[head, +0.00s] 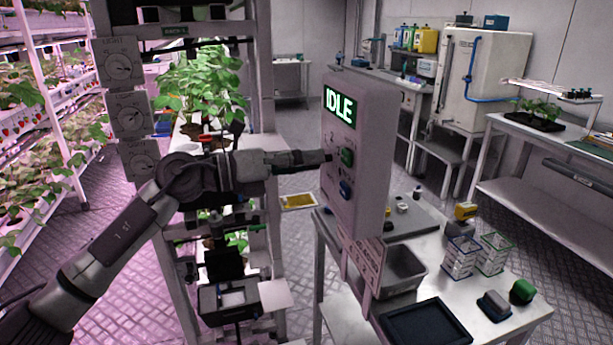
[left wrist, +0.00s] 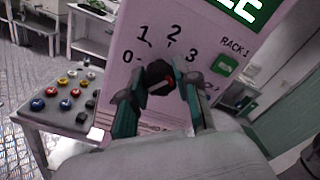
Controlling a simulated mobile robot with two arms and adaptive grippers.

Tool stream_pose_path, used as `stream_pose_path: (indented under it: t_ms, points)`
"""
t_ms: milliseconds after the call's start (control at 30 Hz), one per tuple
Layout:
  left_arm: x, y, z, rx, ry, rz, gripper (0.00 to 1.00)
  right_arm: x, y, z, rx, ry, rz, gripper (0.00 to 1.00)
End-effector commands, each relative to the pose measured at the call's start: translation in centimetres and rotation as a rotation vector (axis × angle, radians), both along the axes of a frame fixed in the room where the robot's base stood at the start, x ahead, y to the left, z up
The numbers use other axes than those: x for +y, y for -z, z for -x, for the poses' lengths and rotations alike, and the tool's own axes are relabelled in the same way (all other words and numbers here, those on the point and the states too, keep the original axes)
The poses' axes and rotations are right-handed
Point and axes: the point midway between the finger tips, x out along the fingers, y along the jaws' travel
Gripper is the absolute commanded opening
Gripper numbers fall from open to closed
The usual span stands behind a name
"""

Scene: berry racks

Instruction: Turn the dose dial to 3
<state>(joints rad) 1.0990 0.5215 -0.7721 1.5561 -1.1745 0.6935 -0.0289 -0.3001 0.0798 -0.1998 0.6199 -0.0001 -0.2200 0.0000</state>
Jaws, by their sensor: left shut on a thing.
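The dose dial (left wrist: 158,72) is a dark round knob on the pale control box (head: 362,130). The numbers 0, 1, 2 and 3 are printed around it in the left wrist view. My left gripper (left wrist: 158,88) is shut on the dial, one finger on each side. In the head view my left gripper (head: 325,157) reaches the front of the box from the left and hides most of the dial. A pale and red patch shows on the knob's near side, but which number the dial points to I cannot tell. My right gripper is not in view.
The box's screen (head: 339,106) reads IDLE in green. A green button (head: 347,156) and a blue button (head: 346,188) sit beside and below the dial. A metal rack (head: 268,70) stands left.

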Motion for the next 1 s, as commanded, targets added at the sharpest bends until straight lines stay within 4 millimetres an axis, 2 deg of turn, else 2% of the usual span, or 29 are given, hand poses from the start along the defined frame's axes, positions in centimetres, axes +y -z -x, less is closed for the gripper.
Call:
stream_pose_path:
  t_ms: [33, 300, 967, 1000]
  points:
    - [-0.1, 0.6, 0.0, -0.03, 0.002, -0.014, 0.0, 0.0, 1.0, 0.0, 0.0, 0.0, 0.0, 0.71]
    - [0.0, 0.5, 0.0, -0.163, 0.001, -0.058, 0.0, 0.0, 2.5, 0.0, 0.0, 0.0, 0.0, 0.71]
    - [0.0, 0.3, 0.0, -0.22, 0.003, -0.078, 0.0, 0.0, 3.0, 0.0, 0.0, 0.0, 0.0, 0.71]
    - [0.0, 0.3, 0.0, -0.22, 0.003, -0.078, 0.33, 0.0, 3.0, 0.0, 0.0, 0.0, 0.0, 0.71]
